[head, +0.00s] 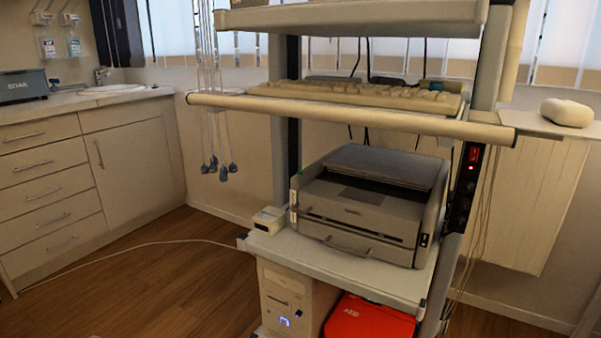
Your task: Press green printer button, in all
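A grey printer (350,211) stands on the lower shelf of a wheeled cart, right of the picture's middle. A small green spot (299,173) shows at the upper left edge of the printer; it is too small to tell its exact shape or whether it is pressed. Light buttons or parts show on the printer's left front edge below it. Neither of my grippers is in view.
The cart shelf (345,278) also holds a small white device (267,220) left of the printer. A keyboard (360,95) lies on the shelf above, behind a front rail (350,117). Cables with dark ends (221,165) hang at the left. The floor (150,285) left of the cart is mostly clear.

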